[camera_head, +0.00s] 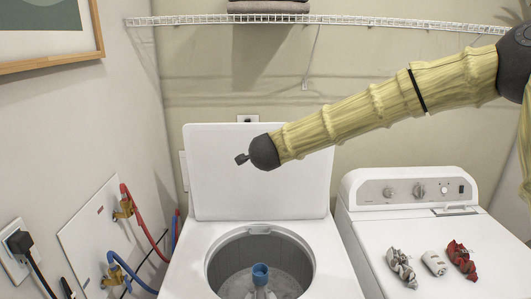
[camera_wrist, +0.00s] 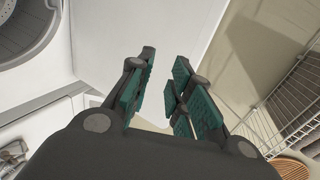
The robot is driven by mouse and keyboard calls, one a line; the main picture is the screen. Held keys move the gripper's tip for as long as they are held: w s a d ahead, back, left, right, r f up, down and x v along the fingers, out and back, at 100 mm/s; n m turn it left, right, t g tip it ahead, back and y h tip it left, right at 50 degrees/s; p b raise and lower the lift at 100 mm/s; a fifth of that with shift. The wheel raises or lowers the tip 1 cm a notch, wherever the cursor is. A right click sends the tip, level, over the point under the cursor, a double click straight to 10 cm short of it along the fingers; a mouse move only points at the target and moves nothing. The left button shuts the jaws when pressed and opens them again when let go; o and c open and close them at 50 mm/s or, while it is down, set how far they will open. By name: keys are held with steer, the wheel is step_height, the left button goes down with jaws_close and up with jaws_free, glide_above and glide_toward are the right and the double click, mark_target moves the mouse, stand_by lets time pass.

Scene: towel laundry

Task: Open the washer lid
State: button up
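The washer (camera_head: 325,265) stands in the lower middle of the head view. Its white lid (camera_head: 220,195) is raised upright behind the open tub (camera_head: 285,250), which shows a blue-topped agitator (camera_head: 260,275). My gripper (camera_head: 242,159) is in front of the upper part of the lid, and most of it is hidden behind my dark wrist. In the wrist view, my gripper (camera_wrist: 163,70) has its green-padded fingers apart with nothing between them. A pale panel, apparently the lid (camera_wrist: 110,35), lies beyond the fingers, and the tub (camera_wrist: 22,25) shows at the upper left.
A second white machine (camera_head: 370,230) stands to the right, with a grey item (camera_head: 401,267), a white item (camera_head: 434,263) and a red item (camera_head: 461,260) on top. Red and blue hoses (camera_head: 140,225) run along the left wall. A wire shelf (camera_head: 390,19) spans the back wall.

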steer(key=v, duration=1)
steer(key=shift+s+d+r, duration=0.15)
steer(key=shift+d, duration=0.05)
